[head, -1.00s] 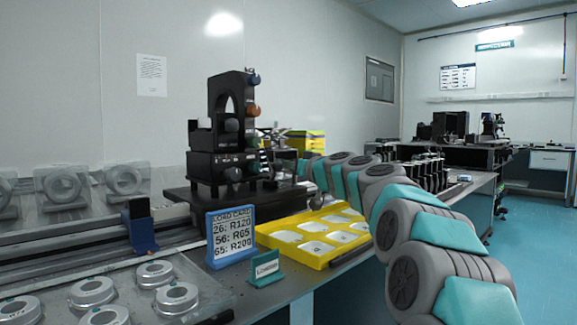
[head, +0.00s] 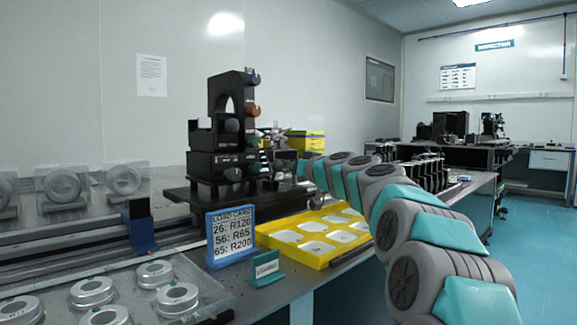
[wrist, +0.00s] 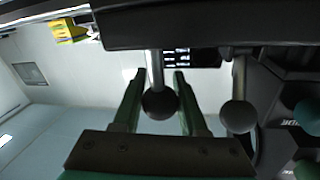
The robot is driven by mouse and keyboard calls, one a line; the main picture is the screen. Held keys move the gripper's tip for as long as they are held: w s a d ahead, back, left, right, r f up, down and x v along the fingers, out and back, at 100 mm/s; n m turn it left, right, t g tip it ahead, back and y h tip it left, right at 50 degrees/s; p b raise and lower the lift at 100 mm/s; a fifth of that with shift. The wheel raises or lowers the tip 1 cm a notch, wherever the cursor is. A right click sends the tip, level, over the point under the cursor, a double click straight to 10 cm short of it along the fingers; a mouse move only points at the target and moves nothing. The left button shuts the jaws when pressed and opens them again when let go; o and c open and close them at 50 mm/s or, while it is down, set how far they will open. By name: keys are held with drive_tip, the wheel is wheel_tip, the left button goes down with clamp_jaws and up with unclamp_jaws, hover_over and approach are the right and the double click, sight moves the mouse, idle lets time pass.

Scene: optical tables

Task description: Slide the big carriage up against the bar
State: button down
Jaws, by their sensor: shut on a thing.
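The big carriage is a tall black stage assembly (head: 222,137) with round knobs, standing on a wide dark base plate (head: 190,197) on the rail at the back of the table. A blue and black upright block (head: 141,228), possibly the bar, sits across the rail left of the carriage, with a gap between them. In the wrist view my gripper (wrist: 159,82) has its two green fingers on either side of a dark ball knob (wrist: 160,105) on a metal stem under a black body. In the head view my gripper is largely hidden beside the carriage's right side.
A yellow tray (head: 318,259) of pale plates, a load card stand (head: 230,236) and a small green sign (head: 265,266) stand in front of the carriage. Several metal rings (head: 155,274) lie at the front left. A second ball knob (wrist: 238,116) hangs right of my fingers.

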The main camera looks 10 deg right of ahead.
drive_tip(key=shift+s+a+f+b, duration=0.2)
drive_tip(key=shift+a+b, duration=0.1)
drive_tip(key=shift+b, duration=0.35)
drive_tip(key=shift+s+a+r, duration=0.1)
drive_tip(key=shift+a+r, duration=0.05)
drive_tip(key=shift+a, duration=0.05)
drive_tip(key=shift+c, duration=2.3)
unclamp_jaws()
drive_tip(key=b+v, duration=0.1)
drive_tip(key=v, duration=0.6)
drive_tip(key=shift+s+d, duration=0.15)
drive_tip(key=shift+s, duration=0.25)
